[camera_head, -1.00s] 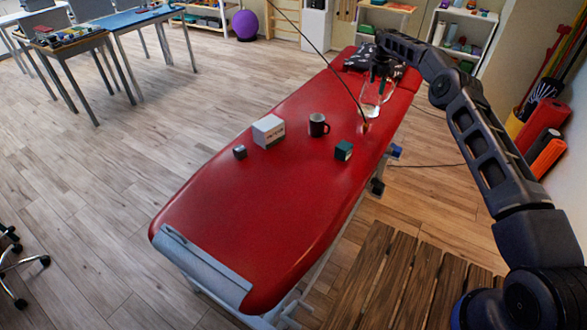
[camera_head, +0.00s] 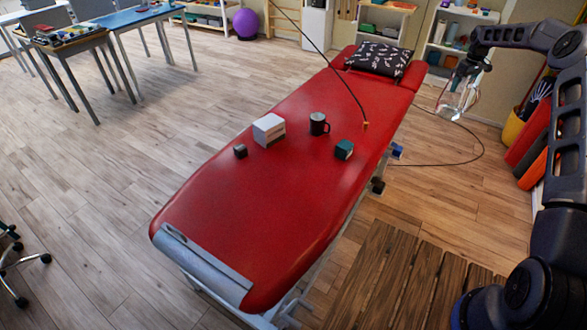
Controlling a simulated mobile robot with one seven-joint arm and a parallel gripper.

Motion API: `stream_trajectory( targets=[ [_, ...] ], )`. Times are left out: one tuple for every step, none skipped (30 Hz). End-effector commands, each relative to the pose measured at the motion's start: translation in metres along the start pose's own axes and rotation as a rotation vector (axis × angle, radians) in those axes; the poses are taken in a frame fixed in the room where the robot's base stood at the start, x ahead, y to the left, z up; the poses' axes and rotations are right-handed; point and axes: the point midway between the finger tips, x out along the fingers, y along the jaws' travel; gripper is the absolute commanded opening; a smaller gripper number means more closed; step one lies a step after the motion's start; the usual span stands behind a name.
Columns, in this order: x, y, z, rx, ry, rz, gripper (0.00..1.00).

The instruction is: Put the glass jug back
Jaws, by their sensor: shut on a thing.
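The clear glass jug (camera_head: 454,102) hangs from my gripper (camera_head: 468,76) at the upper right of the head view. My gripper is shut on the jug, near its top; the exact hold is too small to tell. The jug is in the air, to the right of the red treatment table (camera_head: 250,210), and appears clear of it.
A cable crosses the table. A wooden slatted surface (camera_head: 385,285) is at lower right. Shelves (camera_head: 460,38) stand behind.

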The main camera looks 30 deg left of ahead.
Motion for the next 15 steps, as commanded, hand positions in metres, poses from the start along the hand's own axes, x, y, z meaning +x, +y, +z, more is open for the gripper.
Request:
stream_trajectory(
  targets=[
    [-0.007, 0.009, 0.016, 0.058, 0.002, 0.003, 0.2],
    [-0.008, 0.012, 0.025, 0.093, 0.001, 0.002, 0.2],
    [-0.01, 0.016, 0.035, 0.135, 0.0, 0.002, 0.2],
    [-0.011, 0.018, 0.042, 0.164, 0.0, 0.003, 0.2],
    [-0.013, 0.021, 0.049, 0.193, 0.0, 0.003, 0.2],
    [-0.014, 0.023, 0.057, 0.226, 0.0, 0.003, 0.2],
    [-0.015, 0.024, 0.063, 0.25, 0.0, 0.004, 0.2],
    [-0.016, 0.025, 0.069, 0.271, -0.001, 0.004, 0.2],
    [-0.018, 0.026, 0.075, 0.296, -0.002, 0.004, 0.2],
    [-0.018, 0.025, 0.079, 0.312, -0.003, 0.004, 0.2],
    [-0.02, 0.026, 0.083, 0.329, -0.002, 0.005, 0.2],
    [-0.021, 0.026, 0.088, 0.347, -0.003, 0.005, 0.2],
    [-0.022, 0.025, 0.092, 0.361, -0.003, 0.005, 0.2],
    [-0.023, 0.024, 0.095, 0.37, -0.003, 0.006, 0.2],
    [-0.024, 0.022, 0.098, 0.382, -0.004, 0.006, 0.2]
  ],
)
